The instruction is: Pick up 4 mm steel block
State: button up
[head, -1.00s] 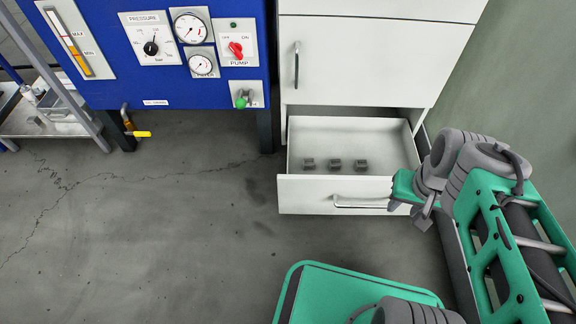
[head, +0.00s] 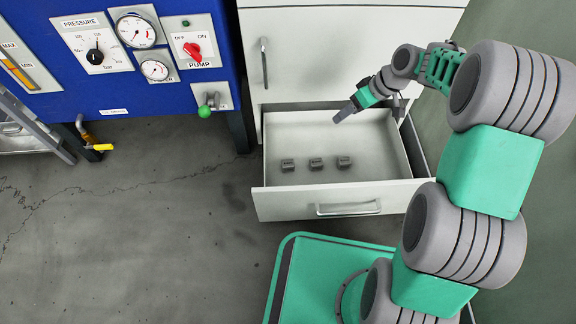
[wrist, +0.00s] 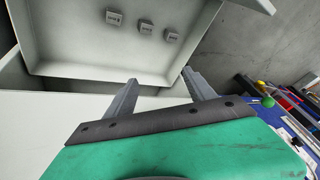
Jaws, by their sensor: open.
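Three small grey steel blocks stand in a row in the open white drawer (head: 400,186): a left block (head: 287,165), a middle block (head: 316,163) and a right block (head: 344,162). The wrist view shows the same row, with one block (wrist: 114,17), another (wrist: 146,27) and a third (wrist: 171,37), each with a small label. The labels are too small to read, so I cannot tell which is the 4 mm one. My gripper (head: 368,112) is open and empty above the back right part of the drawer, apart from the blocks. Its two fingers (wrist: 158,90) point toward the drawer.
The white cabinet (head: 340,50) rises behind the drawer. The drawer's handle (head: 348,209) is on its front. A blue panel (head: 110,80) with gauges and a red pump switch (head: 192,50) stands at the left. The floor left of the drawer is clear.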

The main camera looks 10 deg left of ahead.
jog(key=w+a+f+n+y, duration=0.3)
jog(key=w+f, duration=0.1)
jog(key=f, duration=0.7)
jog(key=n+g+y+b, duration=0.1)
jog(key=n+g+y, duration=0.1)
jog(key=n+y, duration=0.35)
send_near(289, 163)
jog(key=shift+a+r+h, duration=0.15)
jog(key=shift+a+h, duration=0.15)
jog(key=shift+h, duration=0.05)
jog(key=b+x, duration=0.2)
jog(key=x, duration=0.5)
jog(key=shift+s+a, duration=0.1)
jog(key=shift+a, duration=0.2)
grip_shut()
